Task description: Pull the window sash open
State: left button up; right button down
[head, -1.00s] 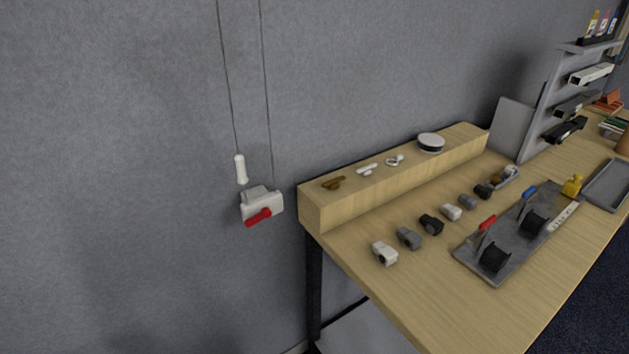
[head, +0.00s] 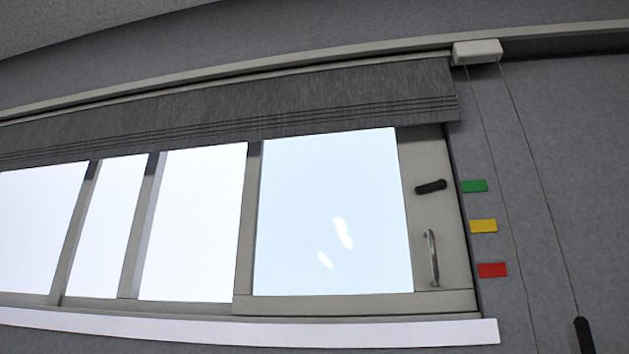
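The window sash (head: 425,160) is the framed pane at the right end of the window in the head view. Its wide right stile carries a dark latch lever (head: 431,186), lying nearly level, and below it an upright silver pull handle (head: 432,258). The sash's right edge lies against the frame's right side, by the wall. Bright panes and grey uprights (head: 140,225) fill the window to the left. Neither of my grippers shows in this view.
A dark roller blind (head: 230,105) covers the window's top. Thin cords hang from a white bracket (head: 477,52), one ending in a dark weight (head: 584,335). Green (head: 474,186), yellow (head: 483,226) and red (head: 492,270) tags sit on the wall. A white sill (head: 250,330) runs below.

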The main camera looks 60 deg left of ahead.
aim_at(442, 276)
jog(key=u, duration=1.55)
jog(key=j+z, duration=0.1)
jog(key=k+l, duration=0.05)
